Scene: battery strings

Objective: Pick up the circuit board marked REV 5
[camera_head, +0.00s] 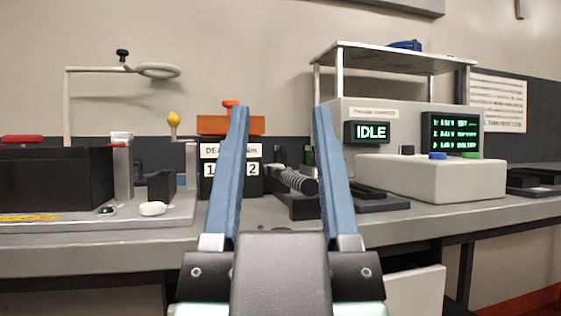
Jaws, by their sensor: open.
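My gripper (281,112) is in the lower middle of the head view. Its two blue fingers stand apart and point forward towards the bench, with nothing held between them. A coiled dark cylinder (294,180) shows in the gap between the fingers, behind them on the bench. I see no circuit board and no REV 5 marking that I can make out. Parts of the bench behind my fingers and wrist are hidden.
A grey bench (120,241) runs across the view. A black box (55,187) and a lamp-like stand (68,105) are at left. A counter display (217,170) stands behind the left finger. A console showing IDLE (415,175) is at right, under a shelf (385,59).

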